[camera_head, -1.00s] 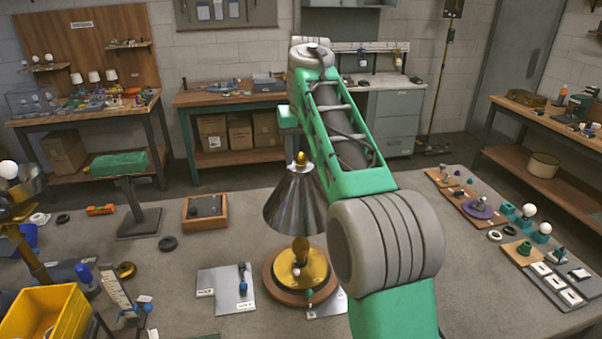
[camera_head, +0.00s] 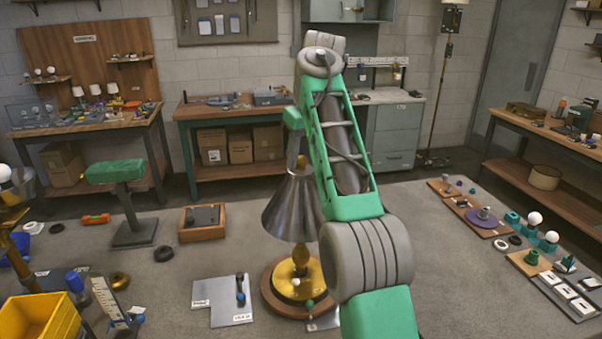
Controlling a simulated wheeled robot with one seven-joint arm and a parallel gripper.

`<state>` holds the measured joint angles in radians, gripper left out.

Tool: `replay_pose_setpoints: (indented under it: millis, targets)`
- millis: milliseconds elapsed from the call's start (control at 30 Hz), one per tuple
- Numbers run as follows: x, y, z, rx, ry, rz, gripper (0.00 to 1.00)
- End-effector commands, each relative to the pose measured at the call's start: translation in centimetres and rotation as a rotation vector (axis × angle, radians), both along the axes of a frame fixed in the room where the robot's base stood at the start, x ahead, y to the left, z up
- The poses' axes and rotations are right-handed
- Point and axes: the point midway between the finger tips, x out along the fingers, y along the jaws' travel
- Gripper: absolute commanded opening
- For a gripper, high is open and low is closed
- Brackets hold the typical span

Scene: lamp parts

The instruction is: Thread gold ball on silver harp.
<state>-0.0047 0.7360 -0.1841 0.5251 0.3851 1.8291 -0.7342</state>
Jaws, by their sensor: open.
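The lamp stands in the middle of the table, with a silver cone shade (camera_head: 291,207) over a gold base (camera_head: 297,281) on a round wooden foot. A small gold ball (camera_head: 302,161) shows at the shade's top, beside my arm. I cannot tell whether it touches the lamp. The silver harp is not distinguishable; the shade and my arm cover that area. My gripper (camera_head: 293,160) is only partly visible above the shade, left of my arm, with a grey finger pointing down by the gold ball. It is open; its other finger is hidden.
A wooden tray (camera_head: 203,234) and a grey plate with a blue-tipped part (camera_head: 240,291) lie left of the lamp. A green block on a stand (camera_head: 116,173) and a yellow bin (camera_head: 38,318) are farther left. Boards with several small parts line the right edge.

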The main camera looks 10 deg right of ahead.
Motion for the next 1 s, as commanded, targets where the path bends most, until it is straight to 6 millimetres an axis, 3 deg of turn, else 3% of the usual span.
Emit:
replay_pose_setpoints:
  millis: [500,1000]
  targets:
    - [0.28,-0.25,0.25,0.001,0.001,0.459,0.43]
    - [0.35,-0.32,0.30,0.001,0.001,0.657,0.43]
